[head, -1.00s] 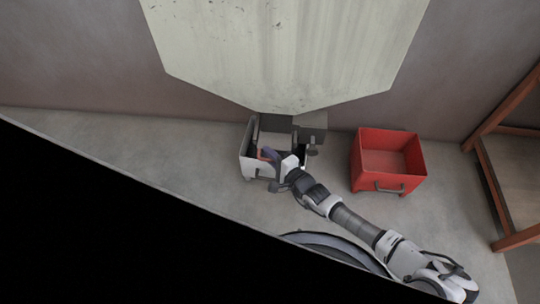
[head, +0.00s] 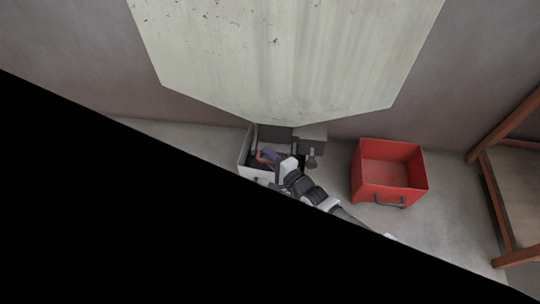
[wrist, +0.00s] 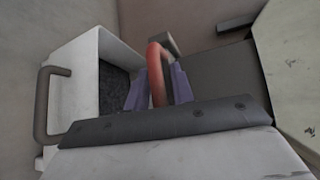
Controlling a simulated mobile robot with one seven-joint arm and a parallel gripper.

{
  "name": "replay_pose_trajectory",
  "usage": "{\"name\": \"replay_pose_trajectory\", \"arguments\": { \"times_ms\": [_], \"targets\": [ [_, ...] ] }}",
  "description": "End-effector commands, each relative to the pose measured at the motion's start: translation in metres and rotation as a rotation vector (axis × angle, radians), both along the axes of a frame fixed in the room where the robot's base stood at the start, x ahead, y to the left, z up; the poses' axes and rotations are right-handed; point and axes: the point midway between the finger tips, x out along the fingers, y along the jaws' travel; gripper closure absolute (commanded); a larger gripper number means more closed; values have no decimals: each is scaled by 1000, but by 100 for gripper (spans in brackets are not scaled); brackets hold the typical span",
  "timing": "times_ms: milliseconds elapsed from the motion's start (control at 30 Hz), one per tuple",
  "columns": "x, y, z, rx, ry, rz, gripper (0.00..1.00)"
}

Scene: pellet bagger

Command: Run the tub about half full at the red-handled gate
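The white tub (head: 243,158) stands under the hopper, and its open top, wall (wrist: 82,75) and grey handle show in the wrist view. Dark grey material, apparently pellets (wrist: 115,92), lies inside; its exact level is hard to judge. The red handle (wrist: 158,72) of the gate stands beside the tub, and shows small in the head view (head: 264,158). My gripper (wrist: 160,88) has its purple fingers on either side of the red handle, close against it. The fingertips' contact is partly hidden. In the head view my gripper (head: 271,156) is over the tub.
The large pale hopper (head: 285,60) hangs above, with a grey chute box (head: 311,140) below it. An open, empty red bin (head: 390,175) stands on the floor to the right. A brown wooden frame (head: 490,185) is at the far right. Black covers the lower left of the head view.

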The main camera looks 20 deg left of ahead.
Motion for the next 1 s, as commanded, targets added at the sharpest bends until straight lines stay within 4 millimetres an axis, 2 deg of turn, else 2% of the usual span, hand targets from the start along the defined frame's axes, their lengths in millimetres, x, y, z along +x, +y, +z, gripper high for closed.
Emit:
{"name": "replay_pose_trajectory", "arguments": {
  "times_ms": [100,333,467,567,800,1000],
  "targets": [
    [0,-1,-1,-1,0,-1,66],
    [-1,0,1,1,-3,1,66],
    [-4,-7,3,2,-4,2,66],
    [-10,-20,6,0,-4,0,66],
    [-37,-69,15,-3,-3,0,66],
    [-55,-103,23,-1,-2,-3,66]
  ]
}}
